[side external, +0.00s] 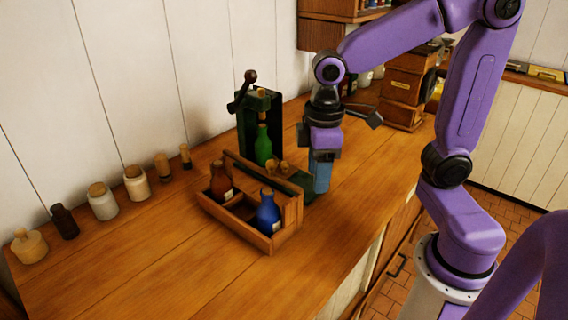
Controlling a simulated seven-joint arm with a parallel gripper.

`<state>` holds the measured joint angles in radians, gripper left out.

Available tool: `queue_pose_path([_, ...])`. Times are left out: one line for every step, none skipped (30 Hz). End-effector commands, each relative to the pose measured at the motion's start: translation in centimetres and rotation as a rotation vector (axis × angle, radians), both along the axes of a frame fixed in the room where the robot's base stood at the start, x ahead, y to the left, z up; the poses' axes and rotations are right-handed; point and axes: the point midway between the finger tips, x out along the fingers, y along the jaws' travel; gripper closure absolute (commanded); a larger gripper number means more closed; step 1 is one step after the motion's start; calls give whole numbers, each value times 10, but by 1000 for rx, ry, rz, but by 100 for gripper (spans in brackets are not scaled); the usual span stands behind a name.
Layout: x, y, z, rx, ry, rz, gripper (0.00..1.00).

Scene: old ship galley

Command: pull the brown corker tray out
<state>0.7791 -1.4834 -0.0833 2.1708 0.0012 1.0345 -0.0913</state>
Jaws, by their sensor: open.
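A dark green corker (259,112) with a black lever stands on the wooden counter, left of centre. A green bottle (263,146) stands at its front. A flat dark green piece (304,184) shows low beside the corker, between the wooden bottle carrier and my gripper; I cannot tell whether it is the corker's tray. I make out no clearly brown tray on the corker; the carrier hides its lower front. My gripper (321,188) points down just right of the flat piece, its fingers open. I cannot tell whether they touch anything.
The wooden carrier (236,228) holds a brown bottle (221,182) and a blue bottle (268,213) in front of the corker. Several jars and small bottles line the wall at left. A wooden grinder-like box (403,92) stands behind right. The counter's front right is clear.

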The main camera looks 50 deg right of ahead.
Motion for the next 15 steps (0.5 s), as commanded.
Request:
queue_pose_path([19,-3,3,-2,2,-43,48])
queue_pose_path([29,-5,5,-2,2,-66,48])
queue_pose_path([43,-9,7,-3,3,-98,48])
queue_pose_path([53,-12,9,-4,4,-121,48])
queue_pose_path([63,-16,11,-4,4,-144,48])
queue_pose_path([76,-21,12,-5,5,-175,48])
queue_pose_path([86,-26,14,-6,5,-198,48])
queue_pose_path([95,-31,15,-6,6,-222,48])
queue_pose_path([108,-39,17,-6,8,-252,48])
queue_pose_path([117,-45,18,-7,9,-274,48])
queue_pose_path([126,-51,19,-7,10,-299,48])
queue_pose_path([138,-61,21,-7,9,-330,48])
queue_pose_path([146,-68,21,-8,11,-352,48])
queue_pose_path([154,-76,22,-8,13,-375,48])
queue_pose_path([164,-86,23,-8,12,-404,48])
